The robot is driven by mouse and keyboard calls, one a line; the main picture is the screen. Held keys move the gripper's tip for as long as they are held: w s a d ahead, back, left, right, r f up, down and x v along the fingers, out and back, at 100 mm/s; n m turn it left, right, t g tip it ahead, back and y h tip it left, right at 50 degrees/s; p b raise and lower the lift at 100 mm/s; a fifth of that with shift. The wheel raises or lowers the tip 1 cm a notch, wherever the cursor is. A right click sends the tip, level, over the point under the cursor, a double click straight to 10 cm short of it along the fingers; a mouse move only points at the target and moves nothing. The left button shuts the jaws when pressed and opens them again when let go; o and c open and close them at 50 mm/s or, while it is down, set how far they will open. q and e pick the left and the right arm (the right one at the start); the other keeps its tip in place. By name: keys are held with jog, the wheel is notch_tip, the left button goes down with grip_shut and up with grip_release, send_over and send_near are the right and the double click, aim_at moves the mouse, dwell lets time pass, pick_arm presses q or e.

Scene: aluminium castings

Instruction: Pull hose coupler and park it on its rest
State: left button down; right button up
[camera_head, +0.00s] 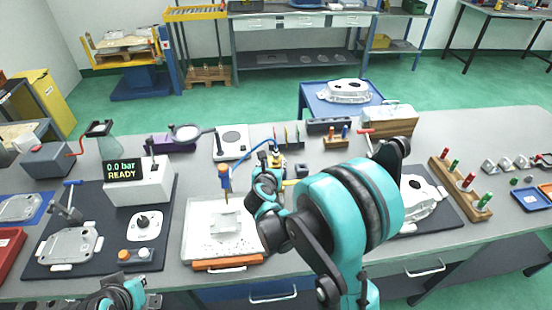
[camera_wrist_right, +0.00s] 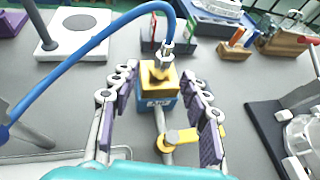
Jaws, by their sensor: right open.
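The hose coupler (camera_wrist_right: 165,50) is a metal fitting at the end of a blue hose (camera_wrist_right: 88,52). It sits upright on top of a yellow-and-blue air block (camera_wrist_right: 160,97) on the grey table. The block also shows in the head view (camera_head: 277,160), partly behind my arm. My right gripper (camera_wrist_right: 158,78) is open, with one finger on each side of the block and coupler. No contact shows. In the head view, my right gripper (camera_head: 268,180) is partly hidden by its own arm. Part of my left gripper (camera_head: 125,292) shows at the bottom left; its fingers are unclear.
A yellow lever (camera_wrist_right: 180,137) and pipe lie in front of the block. A white plate with a round pad (camera_head: 231,141) stands behind left. A white tray (camera_head: 195,240) and a display box (camera_head: 135,190) stand to the left. A casting (camera_head: 418,198) lies right.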

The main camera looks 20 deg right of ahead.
aim_at(276, 157)
jog(key=b+x, duration=0.2)
jog(key=x, duration=0.4)
jog(key=shift+w+d, duration=0.25)
jog(key=shift+d, duration=0.1)
jog(key=shift+s+r, duration=0.1)
jog(key=shift+r, duration=0.05)
jog(key=shift+c, duration=0.9)
grip_shut()
